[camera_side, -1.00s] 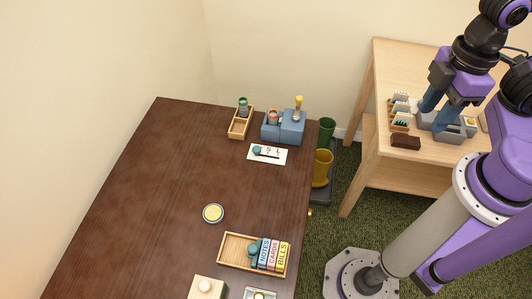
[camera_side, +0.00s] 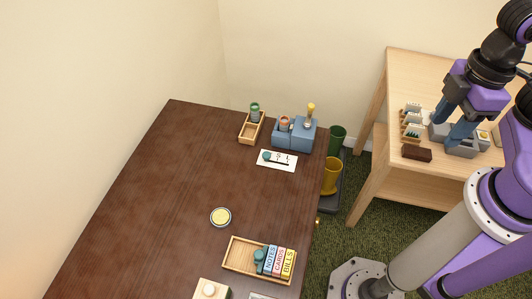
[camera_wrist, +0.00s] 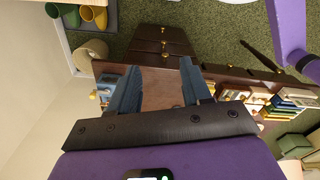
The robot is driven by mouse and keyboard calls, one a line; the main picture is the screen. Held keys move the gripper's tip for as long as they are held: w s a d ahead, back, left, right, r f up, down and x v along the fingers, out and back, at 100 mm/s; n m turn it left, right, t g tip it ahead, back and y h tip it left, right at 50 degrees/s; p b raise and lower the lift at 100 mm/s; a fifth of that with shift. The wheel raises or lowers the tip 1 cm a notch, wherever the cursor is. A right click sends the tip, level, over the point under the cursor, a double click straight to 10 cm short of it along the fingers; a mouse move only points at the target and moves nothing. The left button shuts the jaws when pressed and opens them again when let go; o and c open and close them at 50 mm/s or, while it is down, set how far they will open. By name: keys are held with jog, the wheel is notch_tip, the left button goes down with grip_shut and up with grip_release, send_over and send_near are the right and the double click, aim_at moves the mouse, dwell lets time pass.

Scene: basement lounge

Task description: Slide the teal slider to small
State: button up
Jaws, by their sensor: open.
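The teal slider (camera_side: 266,156) is a small round knob at the left end of a dark slot on a white plate (camera_side: 290,167). The plate lies near the back right edge of the dark brown table (camera_side: 160,200) in the side view. Its marks are too small to read surely. My gripper (camera_side: 447,130) is open and points down over the pale wooden table at the right, far from the slider. In the wrist view my gripper (camera_wrist: 160,66) shows two blue fingers spread apart with nothing between them. I cannot make out the slider there.
Behind the plate stand a wooden tray (camera_side: 245,137) with a green-topped item and a blue block (camera_side: 302,139). Green and yellow boots (camera_side: 331,178) stand between the tables. A dish (camera_side: 220,217) and a wooden box (camera_side: 237,257) with labelled blocks lie nearer. The brown table's left side is clear.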

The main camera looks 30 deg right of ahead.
jog(key=w+a+m, duration=0.5)
jog(key=w+a, duration=0.3)
jog(key=m, duration=1.4)
send_over(267, 154)
notch_tip(267, 154, down, 11)
notch_tip(267, 154, down, 17)
jog(key=shift+r, duration=0.1)
grip_shut()
